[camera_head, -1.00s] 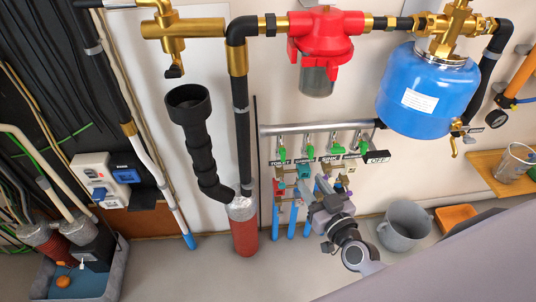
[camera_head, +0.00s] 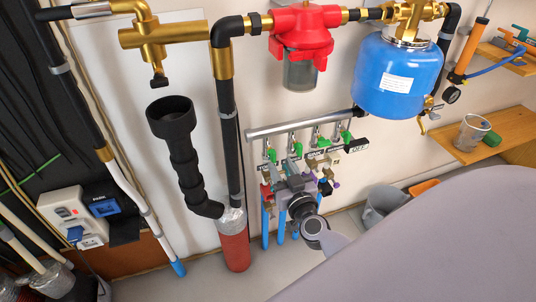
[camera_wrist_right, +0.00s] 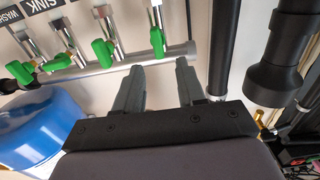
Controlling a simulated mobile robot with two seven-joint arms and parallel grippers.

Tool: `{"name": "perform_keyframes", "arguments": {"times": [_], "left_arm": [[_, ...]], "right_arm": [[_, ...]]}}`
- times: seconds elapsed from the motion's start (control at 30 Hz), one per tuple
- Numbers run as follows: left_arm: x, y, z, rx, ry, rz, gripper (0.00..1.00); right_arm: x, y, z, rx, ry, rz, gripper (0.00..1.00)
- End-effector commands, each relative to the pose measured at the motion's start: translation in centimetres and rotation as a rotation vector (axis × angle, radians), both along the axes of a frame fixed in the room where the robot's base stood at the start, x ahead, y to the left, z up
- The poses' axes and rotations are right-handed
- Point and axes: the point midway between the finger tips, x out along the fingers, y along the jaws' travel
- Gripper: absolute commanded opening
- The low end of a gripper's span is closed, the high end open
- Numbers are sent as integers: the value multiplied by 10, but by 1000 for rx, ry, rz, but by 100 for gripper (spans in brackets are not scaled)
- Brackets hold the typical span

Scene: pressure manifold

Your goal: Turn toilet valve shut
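Several green-handled valves hang in a row under a grey pipe (camera_head: 300,128). The leftmost in the head view is the toilet valve (camera_head: 271,155), whose label I cannot read now. In the right wrist view the row appears upside down, and the toilet valve's green handle (camera_wrist_right: 158,40) is at the right end. My right gripper (camera_head: 297,180) is just below the left part of the row. In the wrist view its two fingers (camera_wrist_right: 155,75) are apart with nothing between them; the toilet handle shows beyond the gap, apparently not touched. My left gripper is not in view.
Blue pipes (camera_head: 265,225) and small fittings lie close around the right gripper. A black pipe (camera_head: 232,140) stands left of the valves. A blue tank (camera_head: 397,75) hangs to the right, with a red filter (camera_head: 300,35) above. A grey bucket (camera_head: 380,205) stands on the floor.

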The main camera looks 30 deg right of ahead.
Motion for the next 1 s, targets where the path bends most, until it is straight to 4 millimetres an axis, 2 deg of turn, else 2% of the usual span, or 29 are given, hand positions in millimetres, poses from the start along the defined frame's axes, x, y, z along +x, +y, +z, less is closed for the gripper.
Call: {"name": "perform_keyframes", "arguments": {"times": [0.3, 0.5, 0.9, 0.93, 1.0], "left_arm": [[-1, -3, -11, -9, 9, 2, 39], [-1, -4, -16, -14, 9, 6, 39], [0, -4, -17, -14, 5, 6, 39], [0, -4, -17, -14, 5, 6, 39], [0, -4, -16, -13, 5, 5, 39]], "right_arm": [[39, -9, 0, -1, -3, 1, 39], [59, -14, 0, -1, -2, 1, 39], [66, -15, 0, 0, 0, 2, 39], [66, -15, 0, 0, 0, 2, 36], [66, -15, 0, 0, -1, 2, 13]]}}
